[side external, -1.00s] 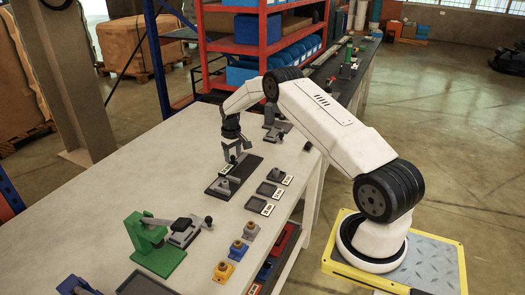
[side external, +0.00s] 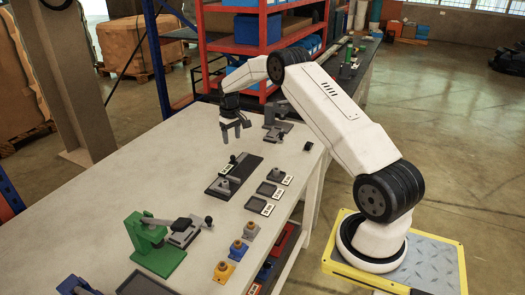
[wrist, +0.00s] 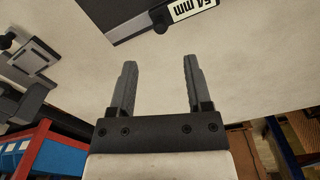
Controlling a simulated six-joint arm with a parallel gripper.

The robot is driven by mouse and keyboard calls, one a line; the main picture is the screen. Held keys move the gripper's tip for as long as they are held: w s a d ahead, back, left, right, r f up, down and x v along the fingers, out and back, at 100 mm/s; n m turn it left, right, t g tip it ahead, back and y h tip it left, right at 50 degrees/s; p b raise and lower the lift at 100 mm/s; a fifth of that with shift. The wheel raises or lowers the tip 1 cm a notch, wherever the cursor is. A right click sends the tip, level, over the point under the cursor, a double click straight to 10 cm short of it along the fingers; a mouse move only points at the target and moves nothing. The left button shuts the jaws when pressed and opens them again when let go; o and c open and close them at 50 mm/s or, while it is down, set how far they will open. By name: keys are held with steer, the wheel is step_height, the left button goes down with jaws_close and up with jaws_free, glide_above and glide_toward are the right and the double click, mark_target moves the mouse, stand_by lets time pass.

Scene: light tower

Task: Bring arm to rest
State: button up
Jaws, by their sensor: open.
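In the wrist view my gripper (wrist: 155,85) shows both fingers spread over bare tabletop. Part of the dark plate, with a label reading 54 mm (wrist: 194,8), shows at the top of the wrist view. A grey fixture with a black knob (side external: 228,183) stands on the plate, apart from my gripper.
A grey clamp device (side external: 278,128) stands right of my gripper. Small labelled trays (side external: 258,204), a green clamp fixture (side external: 150,245) and yellow and blue blocks (side external: 224,271) are nearer. A red shelf (side external: 262,50) stands behind. The table's left side (side external: 110,180) is clear.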

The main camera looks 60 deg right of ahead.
steer(key=s+a+r+n+t, duration=0.1)
steer(key=s+a+r, duration=0.2)
steer(key=a, duration=0.6)
steer(key=s+a+r+n, duration=0.1)
steer(key=s+a+r, duration=0.15)
steer(key=a, duration=0.75)
steer(key=s+a, duration=0.6)
steer(key=s, duration=0.2)
steer(key=s+a+r+n+t, duration=0.1)
steer(key=s+a, duration=0.5)
steer(key=s, duration=0.3)
steer(key=shift+s+a+n+t, duration=0.2)
steer(key=shift+a+n+t, duration=0.1)
